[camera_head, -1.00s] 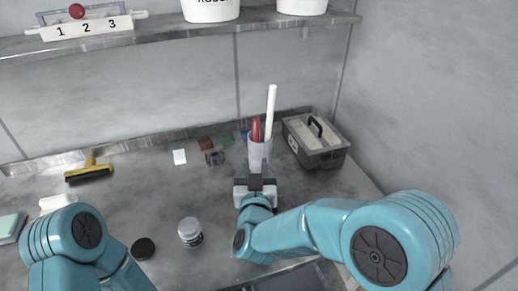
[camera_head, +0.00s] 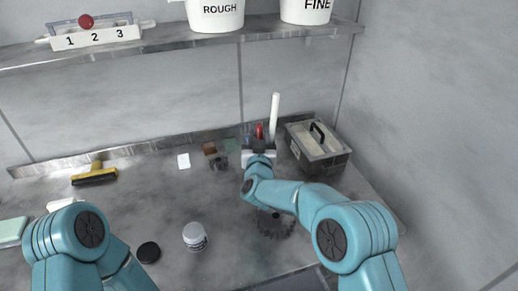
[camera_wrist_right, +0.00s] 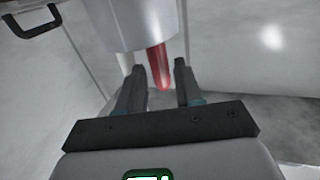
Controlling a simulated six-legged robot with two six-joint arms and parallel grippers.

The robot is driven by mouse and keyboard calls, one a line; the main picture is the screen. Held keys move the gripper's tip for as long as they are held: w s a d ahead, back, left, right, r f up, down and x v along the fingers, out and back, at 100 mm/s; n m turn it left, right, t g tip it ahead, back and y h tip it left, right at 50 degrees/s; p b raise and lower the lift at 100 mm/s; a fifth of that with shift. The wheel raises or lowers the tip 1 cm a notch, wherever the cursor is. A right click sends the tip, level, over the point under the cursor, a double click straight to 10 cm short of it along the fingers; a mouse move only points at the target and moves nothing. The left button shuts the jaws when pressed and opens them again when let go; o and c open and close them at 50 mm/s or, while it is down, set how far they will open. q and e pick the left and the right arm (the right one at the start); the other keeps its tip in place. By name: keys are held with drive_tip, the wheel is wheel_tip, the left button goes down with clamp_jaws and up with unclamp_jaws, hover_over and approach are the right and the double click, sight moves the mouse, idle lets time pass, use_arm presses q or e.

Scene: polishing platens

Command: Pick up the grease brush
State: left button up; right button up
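The grease brush is probably the red-handled item (camera_head: 259,131), standing in a pale cup; its lower part is hidden in the cup. In the right wrist view the red handle (camera_wrist_right: 159,68) lies between my right gripper's two fingers (camera_wrist_right: 156,82), with gaps on both sides. The pale cup (camera_wrist_right: 128,22) shows above it in that view. My right gripper (camera_head: 258,142) is open in front of the cup and hides most of it in the head view. A white rod (camera_head: 274,115) stands beside the red handle.
A grey bin with a black handle (camera_head: 328,160) stands right of the cup. A lidded jar (camera_head: 195,237), a black disc (camera_head: 148,252) and a dark toothed disc (camera_head: 275,225) lie nearer. A yellow-handled tool (camera_head: 94,175) lies left. A shelf (camera_head: 170,42) runs above.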

drive_tip(key=shift+w, duration=0.35)
drive_tip(key=shift+c, duration=0.3)
clamp_jaws()
drive_tip(key=shift+r, duration=0.1)
